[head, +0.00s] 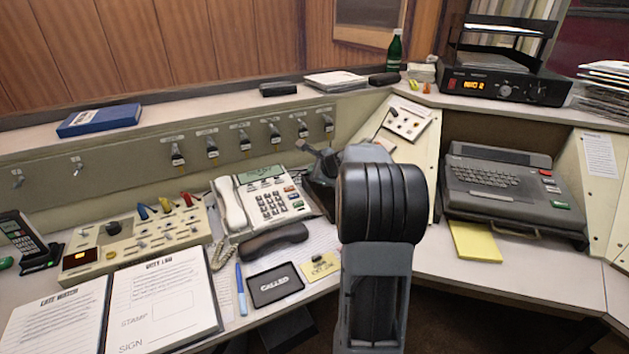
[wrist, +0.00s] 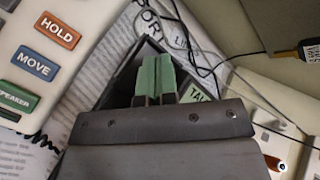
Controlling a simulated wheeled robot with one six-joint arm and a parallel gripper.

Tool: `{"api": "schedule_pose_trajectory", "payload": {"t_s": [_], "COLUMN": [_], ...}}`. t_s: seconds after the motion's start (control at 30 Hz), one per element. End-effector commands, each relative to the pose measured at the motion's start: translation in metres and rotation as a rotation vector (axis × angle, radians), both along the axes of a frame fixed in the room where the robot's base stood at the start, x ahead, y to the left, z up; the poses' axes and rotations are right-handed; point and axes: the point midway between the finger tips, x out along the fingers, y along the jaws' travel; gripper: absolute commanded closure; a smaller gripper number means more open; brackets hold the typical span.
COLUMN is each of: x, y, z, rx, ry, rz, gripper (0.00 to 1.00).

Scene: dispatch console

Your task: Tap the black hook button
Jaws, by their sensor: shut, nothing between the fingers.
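The cream desk phone (head: 270,206) stands at the left, with a keypad and a pale handset-shaped part (head: 231,205) along its left side. I cannot make out a black hook button in either view. My gripper (wrist: 155,78) is shut and empty, its green fingertips together over a dark base with a green TALK label (wrist: 198,96). The phone's right edge (wrist: 22,82), with HOLD, MOVE and SPEAKER keys, shows left of the fingertips. In the head view my arm hides the fingertips.
A switch panel (head: 125,250) and open log binder (head: 160,300) lie left of the phone. A black pad (head: 275,284) and yellow tag (head: 320,267) are in front. A grey keyboard terminal (head: 510,190) stands at the right. Loose cables (wrist: 205,55) run near the fingertips.

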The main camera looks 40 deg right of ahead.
Motion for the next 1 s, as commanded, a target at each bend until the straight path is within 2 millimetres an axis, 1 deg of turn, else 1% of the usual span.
{"api": "schedule_pose_trajectory", "payload": {"t_s": [0.13,0.57,1.0], "x": [0.0008,0.0010,0.0017], "y": [-0.0004,-0.0005,-0.0005], "z": [-0.0063,-0.0059,-0.0105], "rx": [0.000,0.000,0.000], "ry": [0.000,0.000,0.000], "rz": [0.000,0.000,0.000], "gripper": [1.00,1.00,1.00]}}
